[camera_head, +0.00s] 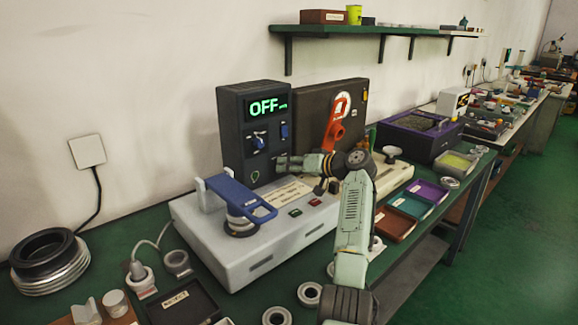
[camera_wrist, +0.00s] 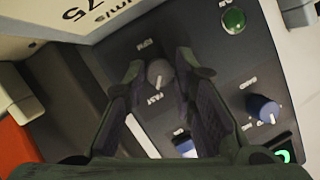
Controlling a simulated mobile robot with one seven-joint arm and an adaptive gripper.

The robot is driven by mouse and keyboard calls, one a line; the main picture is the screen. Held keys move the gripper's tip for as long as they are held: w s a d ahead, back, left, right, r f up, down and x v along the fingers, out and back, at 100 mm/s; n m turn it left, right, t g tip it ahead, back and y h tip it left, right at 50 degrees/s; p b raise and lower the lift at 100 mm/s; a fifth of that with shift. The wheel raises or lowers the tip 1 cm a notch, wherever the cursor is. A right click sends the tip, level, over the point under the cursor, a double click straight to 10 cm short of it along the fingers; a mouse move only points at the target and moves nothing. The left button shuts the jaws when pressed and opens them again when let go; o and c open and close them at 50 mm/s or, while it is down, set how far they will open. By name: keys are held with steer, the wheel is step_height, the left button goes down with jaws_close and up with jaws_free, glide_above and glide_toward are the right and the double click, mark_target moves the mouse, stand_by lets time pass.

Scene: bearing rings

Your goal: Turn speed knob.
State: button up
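The control box (camera_head: 235,125) is dark and upright, with a green display reading OFF (camera_head: 266,106). In the wrist view a grey knob (camera_wrist: 160,74) with a pale pointer line sits on its panel, near the labels RPM and FAST. My gripper (camera_wrist: 160,68) has one finger on each side of this knob. Small gaps show between the fingertips and the knob, so it looks open; contact cannot be made out. In the head view my gripper (camera_head: 282,163) is at the box's lower right and hides the knob.
A blue BAND knob (camera_wrist: 263,108), another blue control (camera_wrist: 183,144) and a green button (camera_wrist: 233,19) share the panel. A pale machine base (camera_head: 215,245) with a blue-handled part (camera_head: 240,198) stands in front. A dark case with a red-orange part (camera_head: 334,125) stands right of the box.

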steer(key=o, duration=0.3)
steer(key=shift+r, duration=0.1)
steer(key=v, duration=1.2)
steer(key=shift+d, duration=0.1)
